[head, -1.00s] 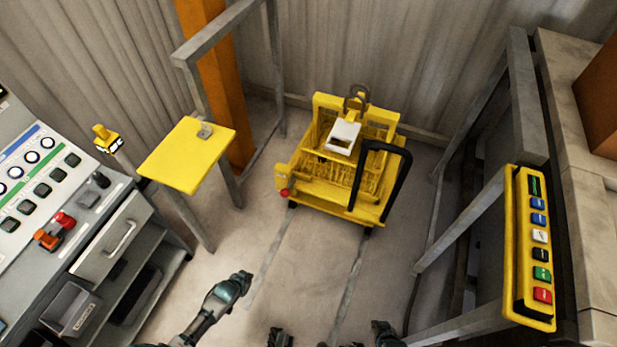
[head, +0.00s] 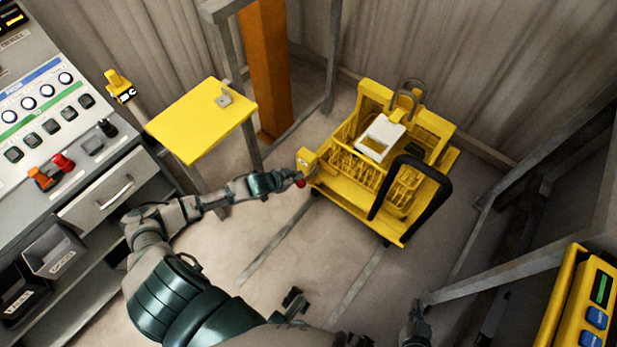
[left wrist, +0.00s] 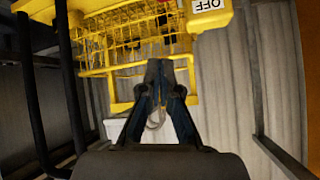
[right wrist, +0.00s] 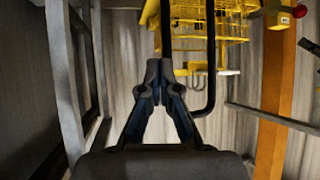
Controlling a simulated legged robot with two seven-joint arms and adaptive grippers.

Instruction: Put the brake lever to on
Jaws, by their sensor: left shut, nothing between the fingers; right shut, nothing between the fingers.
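The yellow wheeled cart (head: 405,228) stands on the floor, with a white block on top and a black hoop handle. A small red knob (head: 300,183), seemingly the brake lever's end, shows at its left corner; the rest of the lever is hidden. The knob also shows in the right wrist view (right wrist: 299,11). My left gripper (head: 291,178) is shut and empty right beside the knob; contact cannot be told. In the left wrist view an upside-down OFF label (left wrist: 208,5) is at the top. My right gripper (right wrist: 167,65) is shut and empty, away from the cart.
A yellow plate on a post (head: 200,118) stands left of the cart, by an orange column (head: 265,70). A control console (head: 50,130) is at far left. A yellow button box (head: 580,310) is at lower right. Floor in front of the cart is clear.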

